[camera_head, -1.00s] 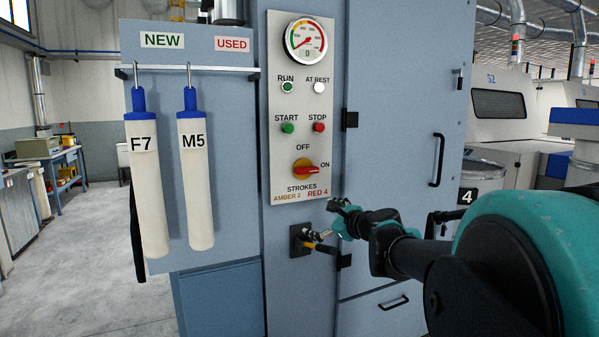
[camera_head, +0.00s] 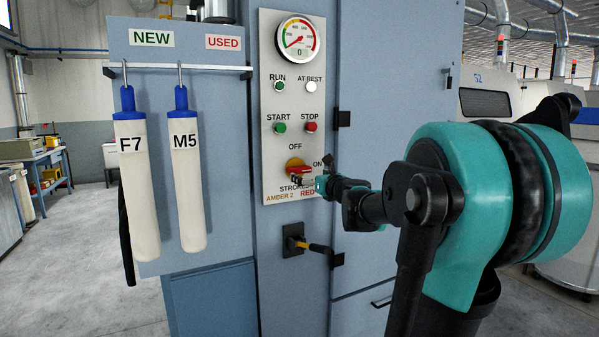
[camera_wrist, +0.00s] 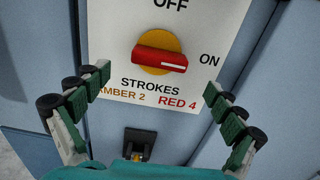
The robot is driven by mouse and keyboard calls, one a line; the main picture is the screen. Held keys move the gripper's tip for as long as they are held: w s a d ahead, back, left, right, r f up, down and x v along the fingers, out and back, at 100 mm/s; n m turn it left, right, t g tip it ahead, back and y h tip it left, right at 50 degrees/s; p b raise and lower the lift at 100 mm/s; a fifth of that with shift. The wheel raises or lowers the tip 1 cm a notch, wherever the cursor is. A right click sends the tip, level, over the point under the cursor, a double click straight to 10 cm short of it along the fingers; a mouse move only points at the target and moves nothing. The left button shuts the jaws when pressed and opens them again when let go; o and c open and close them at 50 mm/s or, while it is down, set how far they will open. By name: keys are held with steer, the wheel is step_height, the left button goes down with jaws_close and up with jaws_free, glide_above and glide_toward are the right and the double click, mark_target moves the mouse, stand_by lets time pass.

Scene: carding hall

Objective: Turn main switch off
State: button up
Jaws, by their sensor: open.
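The main switch (camera_head: 298,168) is a red rotary handle on a yellow disc on the control plate. In the wrist view the switch (camera_wrist: 160,60) has its white-marked end pointing right, towards ON; OFF is printed above it. My gripper (camera_head: 312,182) is in front of the plate's lower right part and partly covers the switch and the print below it. In the wrist view my gripper (camera_wrist: 158,88) is open, its fingers spread to either side of and below the switch. Nothing is between the fingertips.
The plate also carries a gauge (camera_head: 299,40), RUN and AT REST lamps, a green START button (camera_head: 280,127) and a red STOP button (camera_head: 311,126). A black latch with a yellow-black handle (camera_head: 315,247) sits below. Two filter bags (camera_head: 187,185) hang at left.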

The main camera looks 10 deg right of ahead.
mark_target(302, 171)
steer(key=x, duration=0.8)
steer(key=shift+c, duration=0.3)
steer(key=c, duration=1.1)
